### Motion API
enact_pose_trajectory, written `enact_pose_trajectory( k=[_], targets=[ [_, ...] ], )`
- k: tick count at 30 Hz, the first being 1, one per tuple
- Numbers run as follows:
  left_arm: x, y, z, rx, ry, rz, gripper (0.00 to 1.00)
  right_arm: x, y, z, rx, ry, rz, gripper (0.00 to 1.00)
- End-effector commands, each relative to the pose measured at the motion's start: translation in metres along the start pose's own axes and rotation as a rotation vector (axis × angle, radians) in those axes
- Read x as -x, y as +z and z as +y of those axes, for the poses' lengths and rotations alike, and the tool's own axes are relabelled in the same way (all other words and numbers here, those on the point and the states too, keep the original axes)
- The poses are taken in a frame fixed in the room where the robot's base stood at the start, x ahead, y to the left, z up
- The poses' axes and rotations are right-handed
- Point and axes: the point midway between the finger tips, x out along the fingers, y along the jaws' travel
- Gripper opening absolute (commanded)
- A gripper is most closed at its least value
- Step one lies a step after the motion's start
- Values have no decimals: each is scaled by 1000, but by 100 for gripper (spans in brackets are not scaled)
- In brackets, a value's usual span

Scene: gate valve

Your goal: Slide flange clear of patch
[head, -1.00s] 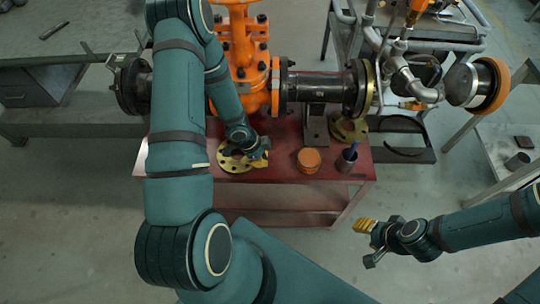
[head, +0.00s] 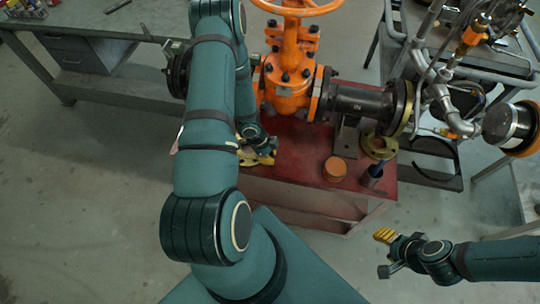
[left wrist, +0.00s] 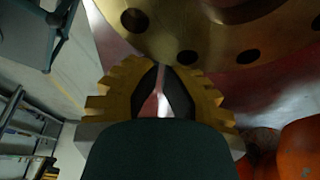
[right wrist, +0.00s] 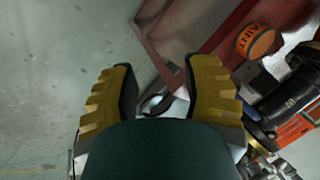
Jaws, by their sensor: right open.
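The brass flange (left wrist: 225,45) fills the top of the left wrist view, a flat disc with bolt holes. In the head view my left arm hides most of it on the red table (head: 308,150). My left gripper (left wrist: 163,66) has its fingertips drawn close together at the flange's rim, with nothing seen between them; I cannot tell whether they touch it. In the head view my left gripper (head: 258,158) is low over the table. My right gripper (right wrist: 158,75) is open and empty, off the table's front right. I cannot make out the patch clearly.
An orange gate valve (head: 290,80) with a dark pipe (head: 360,100) stands behind. An orange tin (head: 335,169), a dark cup (head: 371,175) and a second brass flange (head: 379,146) are on the table's right side. The table's front middle looks clear.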

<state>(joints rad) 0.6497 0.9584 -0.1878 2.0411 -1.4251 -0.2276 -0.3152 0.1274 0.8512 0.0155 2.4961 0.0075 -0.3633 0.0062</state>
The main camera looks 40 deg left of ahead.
Motion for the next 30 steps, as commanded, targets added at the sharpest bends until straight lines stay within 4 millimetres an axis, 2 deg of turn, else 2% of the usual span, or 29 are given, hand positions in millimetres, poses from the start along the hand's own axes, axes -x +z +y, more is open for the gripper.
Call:
enact_pose_trajectory(
  k=[8,9,12,18,24,30],
  targets=[
    [-14,-40,-8,-5,-1,3,0,-7,3,2,2,-1,-6,47],
    [0,-37,-9,3,-4,0,0,1,2,0,1,0,-4,47],
    [22,-37,-9,3,-6,2,0,13,-4,-5,-2,1,8,47],
    [54,-39,-8,-1,-3,2,0,35,-14,-13,-7,2,27,47],
    [77,-38,-8,-2,-3,3,0,54,-17,-19,-9,-1,32,47],
    [88,-38,-8,-2,-3,3,0,61,-18,-22,-8,-3,31,47]
  ],
)
